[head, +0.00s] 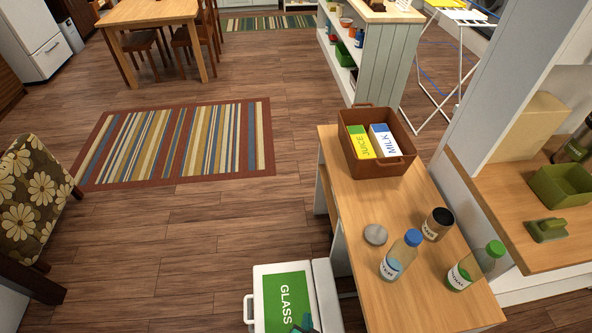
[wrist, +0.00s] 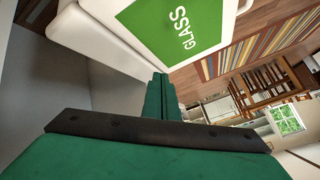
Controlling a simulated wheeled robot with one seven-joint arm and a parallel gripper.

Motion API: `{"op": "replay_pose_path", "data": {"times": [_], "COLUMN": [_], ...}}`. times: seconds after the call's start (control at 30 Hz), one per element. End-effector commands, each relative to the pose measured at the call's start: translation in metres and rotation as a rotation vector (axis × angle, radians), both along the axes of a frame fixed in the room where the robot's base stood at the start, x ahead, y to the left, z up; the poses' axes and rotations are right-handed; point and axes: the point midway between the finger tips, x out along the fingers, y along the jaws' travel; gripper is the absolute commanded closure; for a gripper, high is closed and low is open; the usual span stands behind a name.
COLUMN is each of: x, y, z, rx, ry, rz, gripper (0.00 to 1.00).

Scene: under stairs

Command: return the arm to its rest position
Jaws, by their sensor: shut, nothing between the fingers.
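My gripper shows in the wrist view (wrist: 159,82), its green fingers together and empty. In the head view only a small dark teal part of my gripper (head: 305,323) shows at the bottom edge, in front of the white bin with a green GLASS label (head: 272,290). The same GLASS bin (wrist: 120,48) fills the upper middle of the wrist view, just past the fingertips. I cannot tell whether the fingers touch it. The rest of my arm is hidden in the head view.
A wooden-topped table (head: 345,235) stands right of the bin. On it are a brown crate (head: 380,168) with juice and milk cartons, a metal lid (head: 375,234), a jar (head: 437,224) and two bottles. Open floor and a striped rug (head: 180,145) lie to the left.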

Motion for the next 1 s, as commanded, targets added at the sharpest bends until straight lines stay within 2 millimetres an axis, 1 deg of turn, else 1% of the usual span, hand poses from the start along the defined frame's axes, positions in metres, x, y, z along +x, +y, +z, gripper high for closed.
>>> {"op": "replay_pose_path", "data": {"times": [0.03, 0.17, 0.27, 0.3, 0.37, 0.4, 0.47, 0.5, 0.57, 0.6, 0.7, 0.8, 0.9, 1.0], "x": [-0.018, -0.051, -0.076, -0.085, -0.099, -0.107, -0.119, -0.126, -0.136, -0.142, -0.153, -0.16, -0.164, -0.165], "y": [-0.002, 0.001, 0.006, 0.009, 0.013, 0.016, 0.02, 0.023, 0.027, 0.029, 0.034, 0.037, 0.038, 0.038], "z": [0.013, 0.054, 0.089, 0.105, 0.128, 0.145, 0.171, 0.189, 0.216, 0.234, 0.274, 0.305, 0.323, 0.331], "rx": [-0.023, -0.094, -0.148, -0.171, -0.206, -0.231, -0.266, -0.291, -0.331, -0.355, -0.415, -0.462, -0.493, -0.506], "ry": [-0.024, -0.107, -0.17, -0.196, -0.235, -0.262, -0.3, -0.326, -0.364, -0.389, -0.44, -0.477, -0.5, -0.509], "rz": [0.03, 0.118, 0.174, 0.194, 0.222, 0.237, 0.258, 0.269, 0.282, 0.289, 0.297, 0.298, 0.298, 0.297], "gripper": [1.0, 1.0, 1.0, 1.0, 1.0, 1.0, 1.0, 1.0, 1.0, 1.0, 1.0, 1.0, 1.0, 1.0]}}
